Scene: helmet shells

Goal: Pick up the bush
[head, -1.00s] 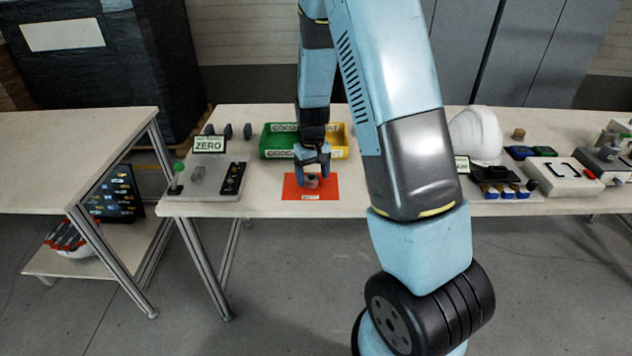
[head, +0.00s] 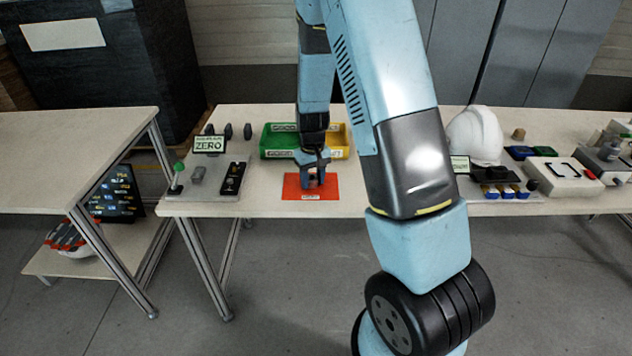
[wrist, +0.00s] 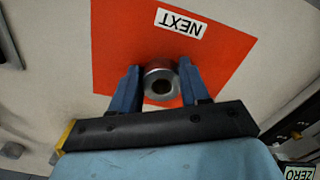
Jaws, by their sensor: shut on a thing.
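The mat also shows in the wrist view (wrist: 115,45), with a white "NEXT" label (wrist: 181,22). I cannot tell whether the bush touches the mat.
Green (head: 268,152) and yellow (head: 340,153) bins stand just behind the mat. A grey fixture plate (head: 215,190) with a "ZERO" sign (head: 209,144) is to the left. A white helmet shell (head: 478,135) and several parts are to the right. The table (head: 262,190) is bare around the mat.

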